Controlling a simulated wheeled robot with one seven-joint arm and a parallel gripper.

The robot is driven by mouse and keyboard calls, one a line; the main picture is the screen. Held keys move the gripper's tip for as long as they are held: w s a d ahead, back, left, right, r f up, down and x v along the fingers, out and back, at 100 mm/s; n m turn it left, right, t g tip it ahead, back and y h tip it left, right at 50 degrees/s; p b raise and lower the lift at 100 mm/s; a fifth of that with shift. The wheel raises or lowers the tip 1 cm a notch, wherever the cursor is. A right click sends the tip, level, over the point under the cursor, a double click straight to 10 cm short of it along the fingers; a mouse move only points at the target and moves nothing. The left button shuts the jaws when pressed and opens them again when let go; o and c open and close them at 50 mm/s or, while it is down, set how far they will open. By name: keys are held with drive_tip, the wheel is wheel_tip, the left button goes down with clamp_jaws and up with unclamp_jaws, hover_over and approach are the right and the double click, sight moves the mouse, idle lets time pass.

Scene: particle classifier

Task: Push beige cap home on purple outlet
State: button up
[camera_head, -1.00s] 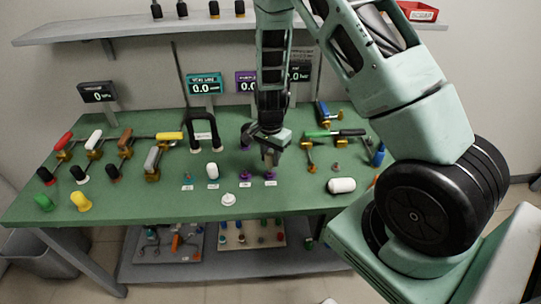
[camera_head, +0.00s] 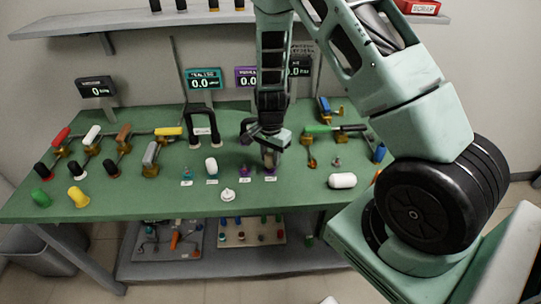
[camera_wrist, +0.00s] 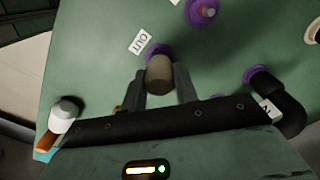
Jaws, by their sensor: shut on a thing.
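The beige cap (camera_wrist: 160,76) is between the two fingers of my gripper (camera_wrist: 162,88), which is shut on it. The purple outlet (camera_wrist: 157,50) shows as a purple ring just beyond the cap in the wrist view, beside a label reading OUT (camera_wrist: 139,42). In the head view my gripper (camera_head: 270,152) points down, with the cap (camera_head: 270,160) directly over the purple outlet (camera_head: 270,171). The cap hides most of the outlet, and I cannot tell how far it sits on it.
Another purple fitting (camera_wrist: 202,10) stands close by. A black hose (camera_wrist: 288,108) ends at a purple collar to the right in the wrist view. A white cylinder (camera_head: 342,181) lies right of my gripper. A white round part (camera_head: 228,195) lies front left. The front bench is mostly clear.

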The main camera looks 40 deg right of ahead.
sight(270, 153)
drive_tip(key=shift+f+b, duration=0.35)
drive_tip(key=shift+f, duration=0.25)
drive_tip(key=o, duration=1)
drive_tip(key=shift+r, duration=0.1)
wheel_tip(270, 153, up, 17)
drive_tip(key=shift+r, duration=0.1)
